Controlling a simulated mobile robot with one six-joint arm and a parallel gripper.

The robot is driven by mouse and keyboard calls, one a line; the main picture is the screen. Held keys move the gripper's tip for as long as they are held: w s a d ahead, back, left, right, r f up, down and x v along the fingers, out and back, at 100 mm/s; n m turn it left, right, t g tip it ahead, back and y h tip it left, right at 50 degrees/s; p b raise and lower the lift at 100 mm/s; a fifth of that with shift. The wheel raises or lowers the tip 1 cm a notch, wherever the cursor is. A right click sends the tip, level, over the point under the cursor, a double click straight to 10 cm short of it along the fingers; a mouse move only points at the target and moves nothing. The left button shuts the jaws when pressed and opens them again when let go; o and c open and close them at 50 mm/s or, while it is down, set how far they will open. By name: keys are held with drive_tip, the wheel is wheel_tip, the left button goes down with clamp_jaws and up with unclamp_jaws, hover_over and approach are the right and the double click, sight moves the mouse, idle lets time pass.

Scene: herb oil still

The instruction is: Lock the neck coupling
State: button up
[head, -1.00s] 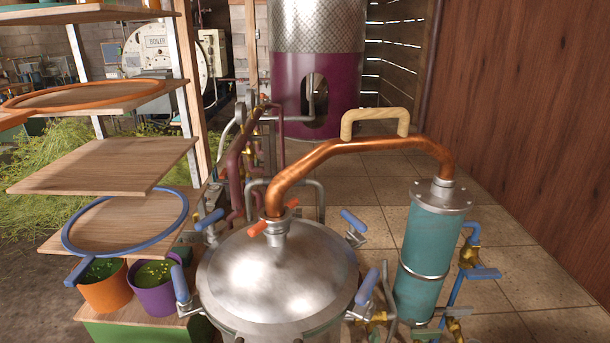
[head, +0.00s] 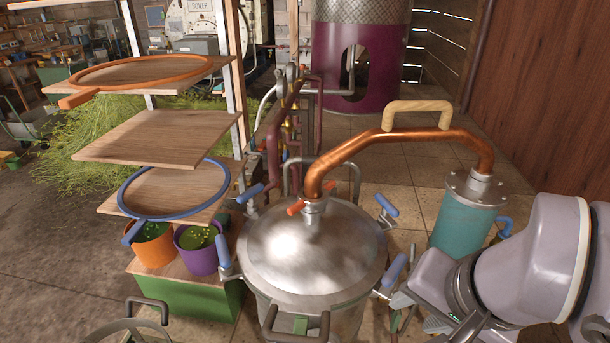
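The neck coupling (head: 312,209) is a metal collar on top of the silver still lid (head: 312,250). The copper swan-neck pipe (head: 390,143) comes down into it. One orange lever (head: 296,207) sticks out on the coupling's front left, and another orange lever (head: 329,187) shows behind it on the right. Both point outward from the collar. My arm's grey links come in at the lower right, beside the teal condenser. My gripper's fingers do not show, and nothing of mine touches the coupling.
Blue-handled clamps, one on the right at the rim (head: 386,205), ring the lid. The teal condenser (head: 464,222) stands to the right. A wooden handle (head: 417,106) rises from the pipe. Shelves with an orange hoop (head: 140,65) and a blue hoop (head: 221,190) stand left.

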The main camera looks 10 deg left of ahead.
drive_tip(key=w+a+r+g+p, duration=0.1)
drive_tip(key=w+a+r+p, duration=0.15)
drive_tip(key=r, duration=0.35)
drive_tip(key=w+a+r+g+p, duration=0.1)
drive_tip(key=w+r+p, duration=0.2)
drive_tip(key=w+r, duration=0.15)
wheel_tip(320, 180, up, 6)
drive_tip(key=m+g+h+p, duration=0.1)
drive_tip(key=g+h+p, duration=0.15)
drive_tip(key=p, duration=1.25)
hover_over(294, 206)
drive_tip(key=shift+y, duration=0.25)
wheel_tip(294, 206, down, 17)
drive_tip(key=shift+r+b, duration=0.1)
drive_tip(key=shift+b, duration=0.9)
clamp_jaws()
